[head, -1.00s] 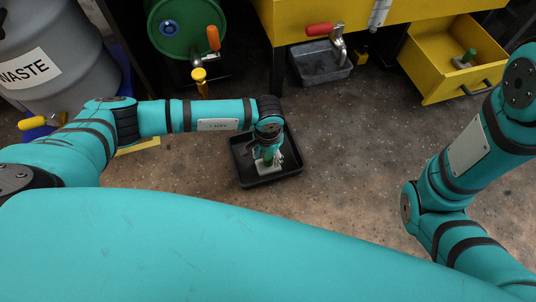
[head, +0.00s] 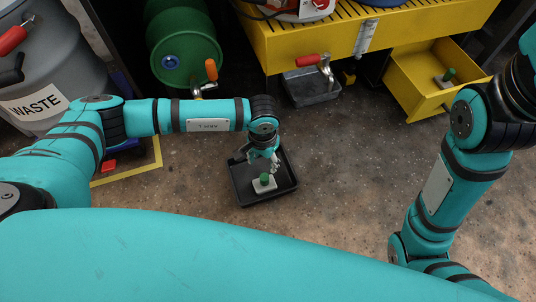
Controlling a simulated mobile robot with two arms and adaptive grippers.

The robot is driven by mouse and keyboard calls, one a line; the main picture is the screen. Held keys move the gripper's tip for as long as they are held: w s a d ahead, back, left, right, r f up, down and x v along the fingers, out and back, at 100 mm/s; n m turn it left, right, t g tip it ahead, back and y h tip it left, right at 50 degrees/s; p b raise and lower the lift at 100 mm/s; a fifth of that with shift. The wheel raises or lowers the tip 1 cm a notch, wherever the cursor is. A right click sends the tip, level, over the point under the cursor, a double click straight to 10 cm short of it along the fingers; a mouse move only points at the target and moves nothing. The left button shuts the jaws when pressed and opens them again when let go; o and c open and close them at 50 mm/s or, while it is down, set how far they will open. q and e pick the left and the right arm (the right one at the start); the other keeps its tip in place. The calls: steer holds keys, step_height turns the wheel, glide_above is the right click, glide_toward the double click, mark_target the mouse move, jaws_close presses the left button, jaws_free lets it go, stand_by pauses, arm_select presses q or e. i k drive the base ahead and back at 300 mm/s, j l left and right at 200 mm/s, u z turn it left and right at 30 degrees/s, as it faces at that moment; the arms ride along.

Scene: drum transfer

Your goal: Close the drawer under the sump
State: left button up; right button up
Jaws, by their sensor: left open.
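The yellow drawer (head: 408,91) stands pulled out under the right end of the yellow sump (head: 293,52). My left gripper (head: 268,160) is open above the black tray (head: 240,196) on the floor. A second pale block with a green knob (head: 264,184) lies in that tray, just below the fingers and apparently free of them. My right gripper is outside the picture.
A green drum (head: 184,45) with an orange-handled tap lies at the back. A grey waste drum (head: 55,75) stands at the left. A grey pan (head: 312,88) sits under the sump's red-handled tap. The floor between black tray and drawer is clear.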

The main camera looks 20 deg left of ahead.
mark_target(432, 75)
steer(key=z, duration=1)
